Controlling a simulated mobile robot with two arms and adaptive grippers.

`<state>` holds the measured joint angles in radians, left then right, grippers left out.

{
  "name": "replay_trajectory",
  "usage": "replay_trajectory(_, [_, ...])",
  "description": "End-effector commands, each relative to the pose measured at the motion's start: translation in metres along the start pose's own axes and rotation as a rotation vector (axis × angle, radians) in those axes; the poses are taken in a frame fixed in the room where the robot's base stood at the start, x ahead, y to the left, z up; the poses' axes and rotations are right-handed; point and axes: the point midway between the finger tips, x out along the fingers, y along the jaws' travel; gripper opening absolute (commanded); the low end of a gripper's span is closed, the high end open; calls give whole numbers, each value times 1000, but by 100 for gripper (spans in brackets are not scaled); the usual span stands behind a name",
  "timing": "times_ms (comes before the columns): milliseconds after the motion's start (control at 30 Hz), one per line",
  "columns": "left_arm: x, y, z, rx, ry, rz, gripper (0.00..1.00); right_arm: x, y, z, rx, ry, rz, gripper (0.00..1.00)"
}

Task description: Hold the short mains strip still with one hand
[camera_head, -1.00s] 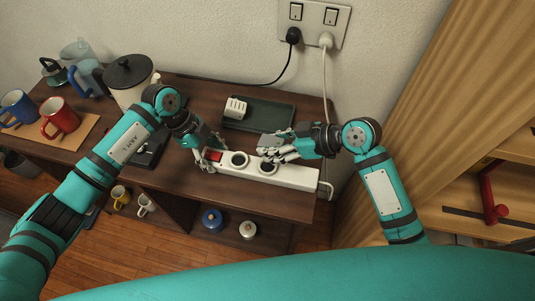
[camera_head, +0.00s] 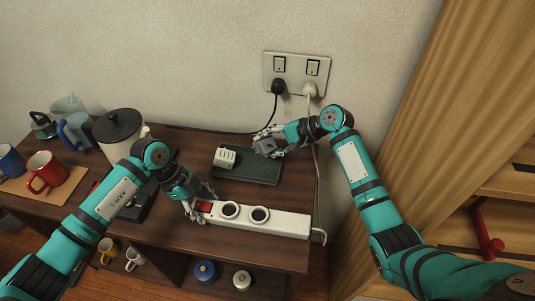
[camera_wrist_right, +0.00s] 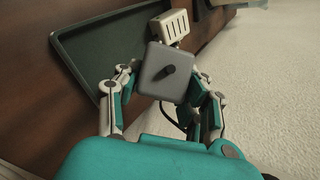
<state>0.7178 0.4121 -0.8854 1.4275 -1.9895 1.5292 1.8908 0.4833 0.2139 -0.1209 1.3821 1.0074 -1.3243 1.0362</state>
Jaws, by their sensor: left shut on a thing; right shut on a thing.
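The short white mains strip (camera_head: 285,221) lies along the front of the dark wooden table top, with a red switch (camera_head: 205,206) at its left end and two empty round sockets. My left gripper (camera_head: 197,206) is shut on the strip's left end, by the switch. My right gripper (camera_head: 266,142) is shut on a grey square plug block (camera_head: 264,147), held over the back of the dark green tray (camera_head: 262,172). In the right wrist view the grey block (camera_wrist_right: 160,85) sits between the fingers, with a dark peg on its face.
A white slotted plug block (camera_head: 225,157) stands at the tray's left. Mugs and a lidded pot (camera_head: 121,135) stand on the left. A wooden shelf unit is on the right.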

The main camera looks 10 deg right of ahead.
Motion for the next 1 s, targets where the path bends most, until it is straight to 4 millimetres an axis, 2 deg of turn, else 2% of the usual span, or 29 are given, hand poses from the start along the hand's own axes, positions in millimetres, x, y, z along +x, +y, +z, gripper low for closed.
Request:
replay_trajectory(600, [0, 0, 0, 0, 0, 1, 15, 33, 36, -19, 12, 1, -7, 4])
replay_trajectory(1000, [0, 0, 0, 1, 0, 1, 15, 36, 41, -21, 9, 2, -8, 4])
